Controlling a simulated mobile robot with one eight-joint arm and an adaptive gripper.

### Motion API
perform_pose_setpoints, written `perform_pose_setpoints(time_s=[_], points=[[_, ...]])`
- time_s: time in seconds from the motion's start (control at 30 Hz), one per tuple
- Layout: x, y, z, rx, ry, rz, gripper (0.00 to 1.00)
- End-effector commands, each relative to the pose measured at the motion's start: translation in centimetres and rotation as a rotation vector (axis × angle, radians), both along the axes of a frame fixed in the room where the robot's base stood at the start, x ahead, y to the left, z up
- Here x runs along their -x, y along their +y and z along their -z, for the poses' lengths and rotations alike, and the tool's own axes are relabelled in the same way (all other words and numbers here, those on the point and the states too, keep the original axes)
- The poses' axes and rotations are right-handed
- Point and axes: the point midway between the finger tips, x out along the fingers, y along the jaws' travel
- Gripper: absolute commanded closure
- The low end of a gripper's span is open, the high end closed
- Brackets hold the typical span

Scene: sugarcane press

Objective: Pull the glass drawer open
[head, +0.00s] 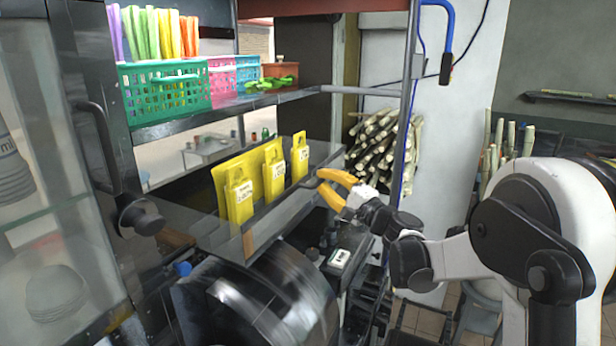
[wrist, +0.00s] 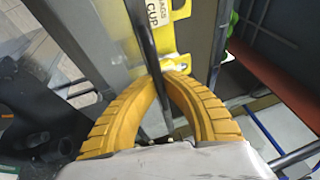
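The glass drawer (head: 212,236) is a clear tray with a dark rim below the shelf of baskets. Several yellow packets (head: 240,195) stand in it. My gripper (head: 319,180) is at the drawer's right end, with its yellow fingers pointing left at the rim. In the wrist view, the curved fingers (wrist: 174,78) close in an arch, with their tips on either side of a thin dark bar (wrist: 147,45) that looks like part of the drawer's edge or handle. The exact contact at the tips is partly hidden.
Green (head: 165,92) and pink (head: 222,85) baskets stand on the shelf above. A dark round machine drum (head: 255,305) lies below the drawer. A metal post (head: 405,110) rises just right of the gripper. Cane bundles (head: 380,145) lean behind.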

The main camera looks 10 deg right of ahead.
Motion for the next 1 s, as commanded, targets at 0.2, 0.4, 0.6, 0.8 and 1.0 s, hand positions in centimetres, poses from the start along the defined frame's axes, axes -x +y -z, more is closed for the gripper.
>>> perform_pose_setpoints(time_s=[0.2,0.4,0.6,0.8,1.0], points=[[1.0,-1.6,0.0,0.0,0.0,0.001,1.0],[1.4,-2.0,0.0,-0.001,0.0,0.0,1.0],[1.4,-2.1,0.0,-0.001,0.0,0.0,1.0],[1.4,-2.1,0.0,-0.001,0.0,0.0,0.8],[1.4,-2.1,0.0,-0.001,-0.001,0.0,0.68]])
